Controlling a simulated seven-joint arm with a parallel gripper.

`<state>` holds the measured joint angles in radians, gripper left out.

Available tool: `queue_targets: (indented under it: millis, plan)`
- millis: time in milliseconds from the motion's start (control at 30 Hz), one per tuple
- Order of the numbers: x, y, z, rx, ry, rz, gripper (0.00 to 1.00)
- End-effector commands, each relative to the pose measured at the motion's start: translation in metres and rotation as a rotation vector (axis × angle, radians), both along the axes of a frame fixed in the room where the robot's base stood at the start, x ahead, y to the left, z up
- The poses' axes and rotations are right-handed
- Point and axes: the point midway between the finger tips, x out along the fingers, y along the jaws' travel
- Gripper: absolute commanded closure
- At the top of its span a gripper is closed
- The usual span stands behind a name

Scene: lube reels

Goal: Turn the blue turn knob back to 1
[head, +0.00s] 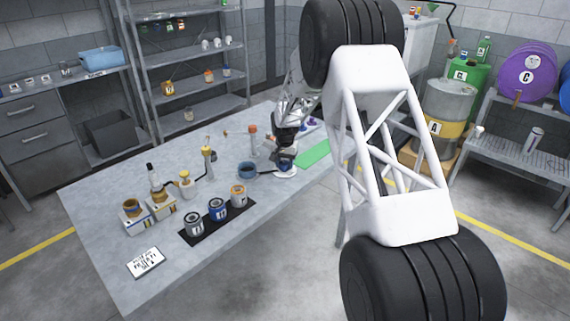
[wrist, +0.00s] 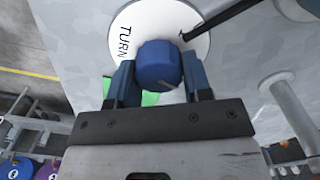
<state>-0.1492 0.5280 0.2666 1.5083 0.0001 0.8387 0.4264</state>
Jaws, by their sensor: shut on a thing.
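The blue turn knob (wrist: 158,64) sits on a round white dial (wrist: 150,22) marked "TURN", on the grey table. My gripper (wrist: 160,82) is shut on the knob, with one blue finger on each side of it in the wrist view. The dial's numbers are not readable, so I cannot tell the setting.
A green mat (head: 314,153) lies right of the dial. Several labelled cans stand on a black mat (head: 187,238) farther left. A pump bottle (head: 208,160) and an orange-capped bottle (head: 253,141) stand behind.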

Motion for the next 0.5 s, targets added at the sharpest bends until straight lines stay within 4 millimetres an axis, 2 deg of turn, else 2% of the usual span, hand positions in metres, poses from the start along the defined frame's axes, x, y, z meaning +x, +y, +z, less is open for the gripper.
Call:
queue_targets:
  millis: [500]
  plan:
    - [-0.0001, 0.0021, 0.0, 0.0, 0.0, 0.488, 0.78]
